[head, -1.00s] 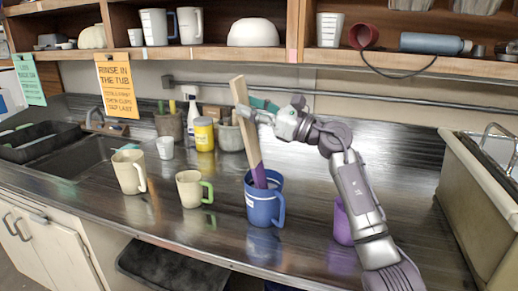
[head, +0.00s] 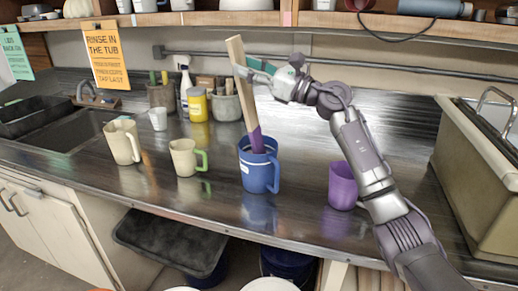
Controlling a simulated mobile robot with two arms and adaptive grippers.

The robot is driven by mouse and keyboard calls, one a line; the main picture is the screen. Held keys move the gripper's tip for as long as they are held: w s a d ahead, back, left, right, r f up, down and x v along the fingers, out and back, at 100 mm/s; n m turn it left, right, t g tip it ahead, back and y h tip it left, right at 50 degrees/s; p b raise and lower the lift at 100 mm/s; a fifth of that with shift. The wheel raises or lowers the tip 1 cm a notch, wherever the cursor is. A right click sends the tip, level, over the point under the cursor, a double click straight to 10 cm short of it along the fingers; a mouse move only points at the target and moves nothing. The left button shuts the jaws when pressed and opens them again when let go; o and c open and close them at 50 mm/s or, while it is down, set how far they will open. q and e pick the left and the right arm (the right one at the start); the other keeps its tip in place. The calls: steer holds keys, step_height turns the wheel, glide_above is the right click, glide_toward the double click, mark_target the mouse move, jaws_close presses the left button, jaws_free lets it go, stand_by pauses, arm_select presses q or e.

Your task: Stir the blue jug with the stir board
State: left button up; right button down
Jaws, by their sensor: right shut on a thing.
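The blue jug (head: 258,173) stands upright on the dark counter near its front edge, handle to the right. The stir board (head: 241,84) is a flat wooden stick with a purple lower part. It stands in the jug, tilted with its top to the left, and its lower end is hidden inside. My right gripper (head: 249,74) is shut on the upper part of the board, above the jug. My left gripper is not in view.
A purple cup (head: 342,187) stands right of the jug, near my right forearm. A green-handled mug (head: 187,157) and a cream jug (head: 123,142) stand to the left. Behind are a yellow jar (head: 197,105) and a grey tool pot (head: 226,106). A shelf (head: 230,18) runs above.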

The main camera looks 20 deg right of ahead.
mark_target(235, 46)
steer(key=shift+w+a+f, duration=0.1)
steer(key=shift+w+a, duration=0.25)
steer(key=shift+a, duration=0.45)
steer(key=shift+s+d, duration=0.15)
steer(key=shift+s, duration=0.25)
step_height(235, 46, up, 2)
steer(key=shift+r+p, duration=0.2)
steer(key=shift+p, duration=0.75)
steer(key=r+p, duration=0.2)
steer(key=shift+a+r, duration=0.3)
steer(key=shift+a, duration=0.1)
steer(key=r+p, duration=0.2)
steer(key=r, duration=0.1)
steer(key=a+r+p, duration=0.1)
steer(key=r+p, duration=0.2)
steer(key=r, duration=0.1)
steer(key=shift+s+a+p, duration=0.15)
steer(key=shift+a+p, duration=0.05)
steer(key=shift+p, duration=0.1)
